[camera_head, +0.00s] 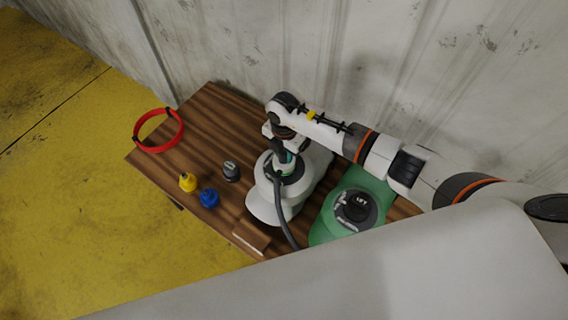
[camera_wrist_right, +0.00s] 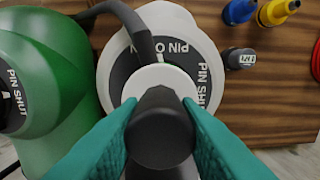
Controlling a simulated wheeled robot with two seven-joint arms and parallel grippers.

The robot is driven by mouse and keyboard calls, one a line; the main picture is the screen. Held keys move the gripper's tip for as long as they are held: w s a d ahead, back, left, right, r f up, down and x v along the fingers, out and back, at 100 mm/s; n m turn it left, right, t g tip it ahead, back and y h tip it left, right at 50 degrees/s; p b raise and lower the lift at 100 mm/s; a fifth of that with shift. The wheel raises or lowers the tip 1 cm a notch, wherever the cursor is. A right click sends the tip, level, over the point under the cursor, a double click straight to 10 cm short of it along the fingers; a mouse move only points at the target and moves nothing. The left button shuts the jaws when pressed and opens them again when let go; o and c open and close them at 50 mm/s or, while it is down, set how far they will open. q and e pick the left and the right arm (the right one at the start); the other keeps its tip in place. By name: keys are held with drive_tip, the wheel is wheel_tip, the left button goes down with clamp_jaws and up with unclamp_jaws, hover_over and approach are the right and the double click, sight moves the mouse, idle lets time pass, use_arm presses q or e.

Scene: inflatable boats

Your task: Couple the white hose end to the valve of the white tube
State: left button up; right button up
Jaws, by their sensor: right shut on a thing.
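The white tube (camera_head: 263,206) sits on the table, with a dark round valve (camera_head: 294,172) on its top. My right gripper (camera_head: 284,157) is over this valve, pointing down. In the right wrist view, its teal fingers (camera_wrist_right: 160,106) are shut on the dark hose end (camera_wrist_right: 162,128), which has a white collar (camera_wrist_right: 150,79). The collar lies over the middle of the valve plate (camera_wrist_right: 203,72), marked with PIN lettering. The hose end hides the valve mouth, so I cannot tell whether they touch. A dark hose (camera_head: 283,222) curves from it to the table's front. My left gripper is not in view.
A green tube (camera_head: 371,187) with its own dark valve stands close at the right. Yellow (camera_head: 187,182), blue (camera_head: 209,198) and dark grey (camera_head: 231,171) fittings stand at the left. A red ring (camera_head: 137,133) lies at the table's left edge. The back-left tabletop (camera_head: 215,112) is clear.

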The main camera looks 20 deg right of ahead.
drive_tip(key=o, duration=1.1)
wheel_tip(320, 180, up, 11)
drive_tip(key=b, duration=0.2)
drive_tip(key=shift+b, duration=0.3)
drive_tip(key=shift+r, duration=0.55)
